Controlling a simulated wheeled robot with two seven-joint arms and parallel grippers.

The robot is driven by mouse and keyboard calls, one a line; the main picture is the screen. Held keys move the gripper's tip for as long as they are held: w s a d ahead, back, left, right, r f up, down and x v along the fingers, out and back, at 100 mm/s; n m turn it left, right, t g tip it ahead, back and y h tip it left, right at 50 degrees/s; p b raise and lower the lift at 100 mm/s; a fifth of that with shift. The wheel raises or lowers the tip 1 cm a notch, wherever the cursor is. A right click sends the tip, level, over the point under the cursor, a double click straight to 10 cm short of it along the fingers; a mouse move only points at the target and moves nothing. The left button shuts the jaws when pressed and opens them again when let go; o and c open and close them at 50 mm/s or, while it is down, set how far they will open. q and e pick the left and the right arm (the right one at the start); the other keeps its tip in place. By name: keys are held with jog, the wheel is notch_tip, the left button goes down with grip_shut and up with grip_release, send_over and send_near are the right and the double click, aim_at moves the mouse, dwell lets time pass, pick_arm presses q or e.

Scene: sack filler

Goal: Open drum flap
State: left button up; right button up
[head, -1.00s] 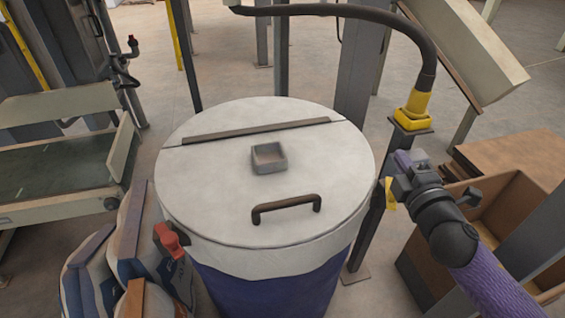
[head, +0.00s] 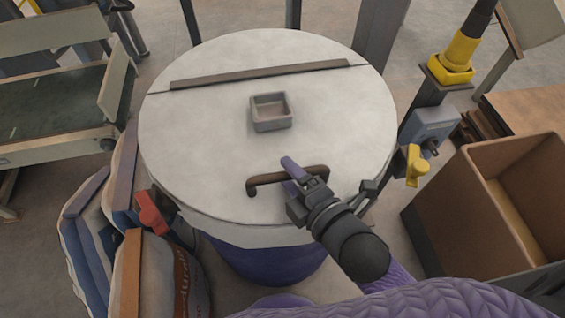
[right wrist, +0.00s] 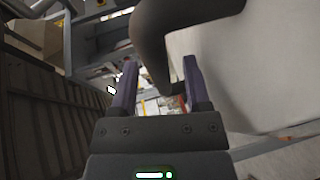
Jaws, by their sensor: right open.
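The drum's round white lid (head: 210,135) has a dark hinge strip (head: 260,74) across its far part. The brown bar handle (head: 265,181) of the flap stands near its front edge. My right gripper (head: 294,172) is open at the right half of this handle, with its purple fingers reaching across it. In the right wrist view the dark handle (right wrist: 160,35) comes down in the gap between the open fingers; I cannot tell if they touch it. The flap lies flat and closed. My left gripper is not in view.
A small square tray (head: 271,112) sits on the lid. Sacks (head: 125,190) and a red clamp (head: 151,212) stand left of the drum. A grey box with a yellow lever (head: 414,165) on a post and an open cardboard box (head: 500,210) are on the right.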

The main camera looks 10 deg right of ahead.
jog(key=shift+x, duration=1.3)
grip_shut()
dwell(0.5)
